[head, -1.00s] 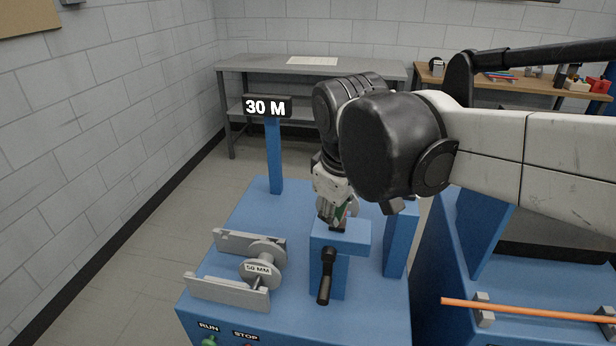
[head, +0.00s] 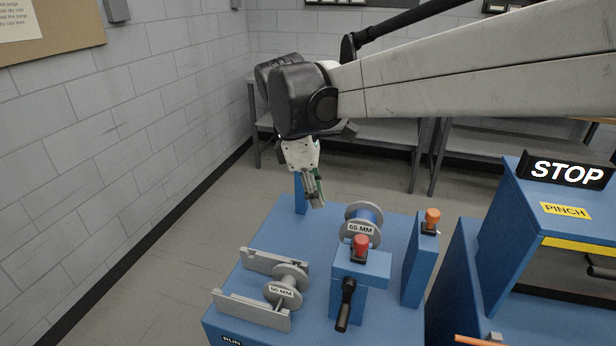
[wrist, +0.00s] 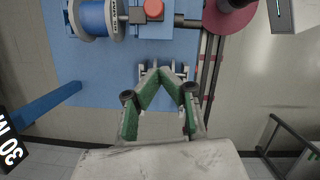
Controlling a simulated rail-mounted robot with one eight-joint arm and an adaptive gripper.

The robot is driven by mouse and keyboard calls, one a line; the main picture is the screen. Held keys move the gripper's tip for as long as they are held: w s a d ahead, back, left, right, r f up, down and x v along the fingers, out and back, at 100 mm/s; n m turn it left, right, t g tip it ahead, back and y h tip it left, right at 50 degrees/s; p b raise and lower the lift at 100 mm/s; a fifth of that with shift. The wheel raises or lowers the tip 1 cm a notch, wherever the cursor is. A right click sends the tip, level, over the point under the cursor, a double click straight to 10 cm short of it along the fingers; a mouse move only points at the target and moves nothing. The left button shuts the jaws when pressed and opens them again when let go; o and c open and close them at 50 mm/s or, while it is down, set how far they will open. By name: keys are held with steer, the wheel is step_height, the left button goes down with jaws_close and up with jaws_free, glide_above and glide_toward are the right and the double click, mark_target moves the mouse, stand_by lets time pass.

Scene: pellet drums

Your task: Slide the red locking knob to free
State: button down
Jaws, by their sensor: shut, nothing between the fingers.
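The red knob (head: 361,245) stands upright on top of a blue block (head: 374,268) in the head view. It also shows at the top edge of the wrist view (wrist: 153,9). A black lever (head: 346,305) hangs on the front of the block. My gripper (head: 318,202) is shut and empty, in the air up and left of the knob and apart from it. In the wrist view its green-padded fingers (wrist: 163,76) converge below the knob in the picture. Whether the knob is locked or free cannot be told.
A spool marked 65 MM (head: 363,226) sits behind the block. A 50 MM spool (head: 286,285) rests between grey rails on the left. An orange knob (head: 433,216) tops a blue post on the right. A STOP sign (head: 567,172) stands farther right.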

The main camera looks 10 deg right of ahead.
mark_target(360, 243)
steer(key=shift+f, duration=0.1)
steer(key=d+f, duration=0.2)
steer(key=f, duration=0.1)
steer(key=s+d+f, duration=0.1)
steer(key=f, duration=0.2)
steer(key=d+f+p, duration=0.1)
steer(key=d+f, duration=0.1)
steer(key=f, duration=0.1)
steer(key=shift+s+d+f, duration=0.2)
steer(key=shift+s+d, duration=0.1)
steer(key=shift+d, duration=0.35)
steer(key=shift+s, duration=0.1)
